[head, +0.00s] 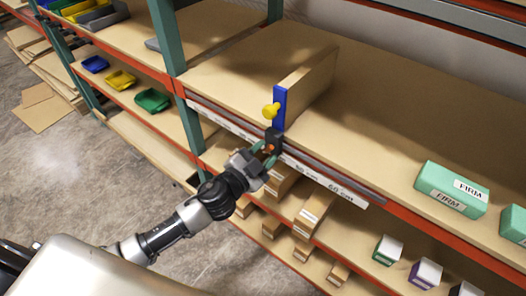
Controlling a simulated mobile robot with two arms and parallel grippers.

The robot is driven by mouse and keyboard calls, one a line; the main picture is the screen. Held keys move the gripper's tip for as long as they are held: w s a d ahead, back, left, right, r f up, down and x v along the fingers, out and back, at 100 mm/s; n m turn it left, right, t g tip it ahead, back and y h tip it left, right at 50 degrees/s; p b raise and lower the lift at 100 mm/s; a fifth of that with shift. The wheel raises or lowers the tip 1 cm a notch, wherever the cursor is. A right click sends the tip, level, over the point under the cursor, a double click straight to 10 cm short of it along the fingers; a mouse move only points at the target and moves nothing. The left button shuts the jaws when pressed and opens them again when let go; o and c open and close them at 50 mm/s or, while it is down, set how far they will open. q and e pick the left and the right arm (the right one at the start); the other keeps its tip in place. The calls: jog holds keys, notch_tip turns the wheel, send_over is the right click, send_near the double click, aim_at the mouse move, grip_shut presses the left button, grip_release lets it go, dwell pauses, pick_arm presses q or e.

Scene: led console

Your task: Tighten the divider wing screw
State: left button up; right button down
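The divider (310,84) is an upright wooden panel with a blue front edge, standing on the upper shelf. A yellow knob (271,110) sticks out from the left of the blue edge. Below it, a dark clamp (273,139) sits at the shelf's front rail with a small orange part low on it, possibly the wing screw, mostly hidden by my gripper. My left gripper (266,151) reaches up to this clamp, with its greenish fingertips on either side of the orange part. I cannot tell whether they touch or grip it. My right gripper is out of view.
A green box labelled FIRM (452,188) stands on the shelf at right. Small cartons (311,212) fill the lower shelf below my gripper. A green upright post (167,38) stands left of the divider.

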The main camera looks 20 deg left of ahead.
pick_arm(q)
grip_shut()
jog(key=shift+m, duration=0.3)
jog(key=m, duration=0.5)
jog(key=shift+p, duration=0.4)
jog(key=m, duration=0.4)
jog(key=shift+f+m, duration=0.15)
jog(key=shift+m, duration=0.25)
grip_release()
jog(key=shift+s, duration=0.1)
